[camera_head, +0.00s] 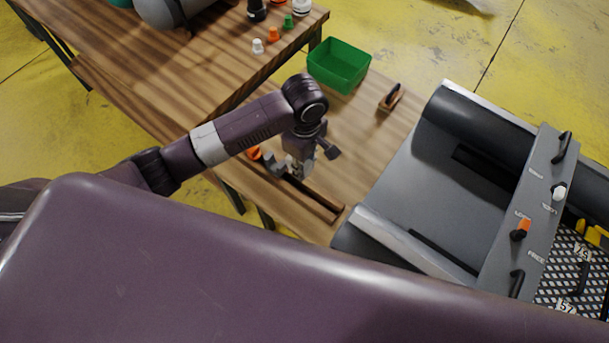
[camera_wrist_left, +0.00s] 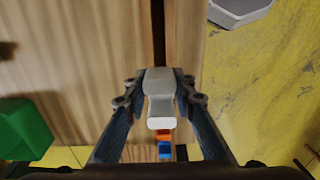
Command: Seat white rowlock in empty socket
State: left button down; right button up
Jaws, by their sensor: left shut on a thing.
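My left gripper (camera_head: 300,168) is low over the wooden table, beside a long dark slot. In the left wrist view its fingers (camera_wrist_left: 160,110) are closed around a pale grey-white piece (camera_wrist_left: 160,88), which I take for the white rowlock. In the head view only a small pale bit of it shows between the fingers. I cannot make out an empty socket for it. Orange (camera_wrist_left: 163,135) and blue (camera_wrist_left: 165,151) bits show below the piece in the wrist view. My right gripper is not in view.
A green bin (camera_head: 339,65) and a small wooden block with a dark piece (camera_head: 390,98) stand on the table. The grey boat (camera_head: 400,185) lies at right, with a panel (camera_head: 500,255) carrying white and orange knobs. Several small coloured pieces stand on the back table.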

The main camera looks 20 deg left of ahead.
pick_arm(q)
notch_tip(320, 180, up, 10)
jog(key=shift+f, duration=0.15)
jog(key=shift+r+p, duration=0.45)
jog(key=shift+r, duration=0.2)
jog(key=shift+r+p, duration=0.5)
jog(key=shift+p, duration=0.6)
